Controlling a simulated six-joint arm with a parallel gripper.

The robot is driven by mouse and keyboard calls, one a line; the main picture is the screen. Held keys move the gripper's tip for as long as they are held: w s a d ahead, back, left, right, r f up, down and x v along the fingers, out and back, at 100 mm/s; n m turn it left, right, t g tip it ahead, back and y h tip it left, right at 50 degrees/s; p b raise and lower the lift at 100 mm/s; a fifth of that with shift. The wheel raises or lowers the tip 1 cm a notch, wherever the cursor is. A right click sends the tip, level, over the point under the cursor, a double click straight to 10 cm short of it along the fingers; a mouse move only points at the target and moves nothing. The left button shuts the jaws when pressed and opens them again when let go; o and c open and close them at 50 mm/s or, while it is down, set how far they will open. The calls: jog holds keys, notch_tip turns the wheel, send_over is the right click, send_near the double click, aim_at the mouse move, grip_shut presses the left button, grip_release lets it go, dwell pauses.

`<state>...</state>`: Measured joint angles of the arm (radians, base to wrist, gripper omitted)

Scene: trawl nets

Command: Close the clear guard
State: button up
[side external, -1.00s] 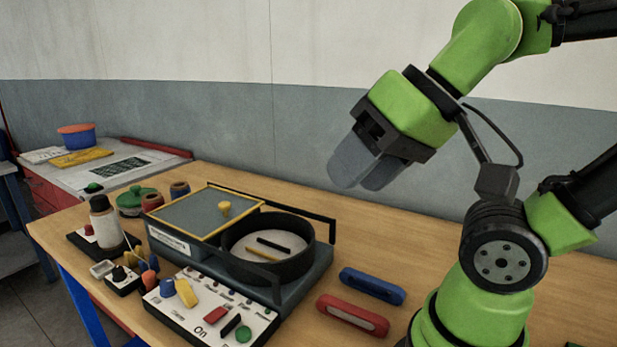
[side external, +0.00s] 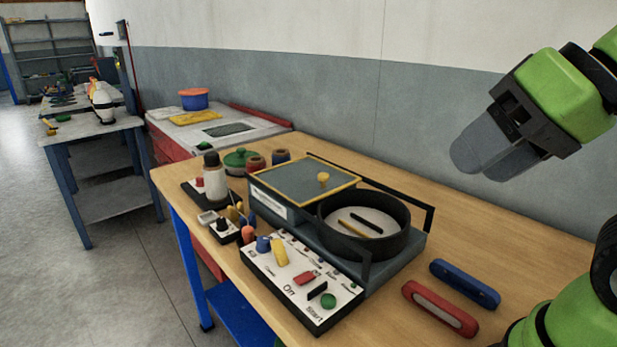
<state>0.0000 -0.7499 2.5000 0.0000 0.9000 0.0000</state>
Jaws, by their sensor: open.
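The clear guard (side external: 300,182) is a grey see-through pane with a yellow edge and a yellow knob (side external: 323,179). It lies flat over the left part of the grey machine (side external: 400,266), beside the round black bowl (side external: 396,236). The bowl is uncovered, and a black bar and a yellow bar lie in it. Black rails (side external: 400,194) run along the machine past the bowl. My gripper (side external: 477,172) is open and empty, high above and to the right of the machine, well apart from the guard. Its two grey fingers point down and left.
A control panel (side external: 290,285) with coloured buttons stands in front of the machine. Red (side external: 440,309) and blue (side external: 465,284) handle-like pieces lie to its right. A white-and-black bottle (side external: 215,180) and small pots (side external: 256,164) stand left. Bare wood shows behind and right of the machine.

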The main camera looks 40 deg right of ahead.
jog(key=w+a+m+g+y, duration=0.1)
jog(key=w+m+g+y, duration=0.15)
jog(key=w+m, duration=0.45)
jog(key=m+t, duration=0.8)
jog(key=m, duration=1.3)
send_near(325, 175)
jog(key=shift+y, duration=0.25)
jog(key=x, duration=0.9)
jog(key=shift+w+d+f, duration=0.15)
jog(key=shift+w, duration=0.1)
jog(key=shift+n, duration=0.3)
grip_shut()
jog(key=shift+s, duration=0.1)
